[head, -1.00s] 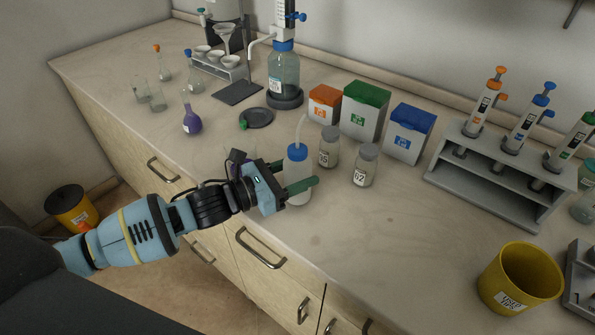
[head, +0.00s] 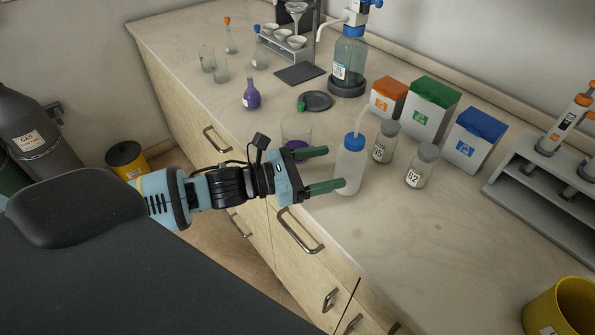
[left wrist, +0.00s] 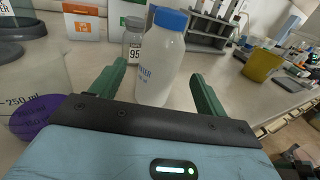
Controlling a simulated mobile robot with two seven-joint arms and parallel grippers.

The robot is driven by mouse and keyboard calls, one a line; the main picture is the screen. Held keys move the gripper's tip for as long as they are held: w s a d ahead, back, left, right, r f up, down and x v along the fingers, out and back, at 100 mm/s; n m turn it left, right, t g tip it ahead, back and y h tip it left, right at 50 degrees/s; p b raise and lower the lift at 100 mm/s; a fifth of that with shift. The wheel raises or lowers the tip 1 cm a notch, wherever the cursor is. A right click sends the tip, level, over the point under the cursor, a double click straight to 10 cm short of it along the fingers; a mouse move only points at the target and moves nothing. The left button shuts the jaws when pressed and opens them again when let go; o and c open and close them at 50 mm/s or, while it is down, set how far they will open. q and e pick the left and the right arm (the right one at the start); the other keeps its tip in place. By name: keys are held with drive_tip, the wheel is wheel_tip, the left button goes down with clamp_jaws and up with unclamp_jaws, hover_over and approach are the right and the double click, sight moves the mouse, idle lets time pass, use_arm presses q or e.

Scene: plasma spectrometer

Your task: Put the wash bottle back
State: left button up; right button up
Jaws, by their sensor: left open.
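The wash bottle (head: 350,166), white with a blue cap and a pale bent spout, stands upright on the bench near the front edge. In the left wrist view the bottle (left wrist: 161,68) stands just beyond the fingertips, roughly between them. My left gripper (head: 333,169) is open, its two green fingers pointing at the bottle from the left. The fingers are apart and it holds nothing. The left gripper also shows in the left wrist view (left wrist: 160,85). My right gripper is in neither view.
Two grey-lidded jars (head: 386,142) (head: 422,166) stand close to the right of the bottle. A beaker with purple liquid (head: 297,132) stands behind my fingers. Orange, green and blue boxes (head: 432,107) line the back. The bench right of the bottle, toward the front, is clear.

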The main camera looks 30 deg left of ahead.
use_arm(q)
drive_tip(key=shift+b+v, duration=0.3)
drive_tip(key=shift+v, duration=2.7)
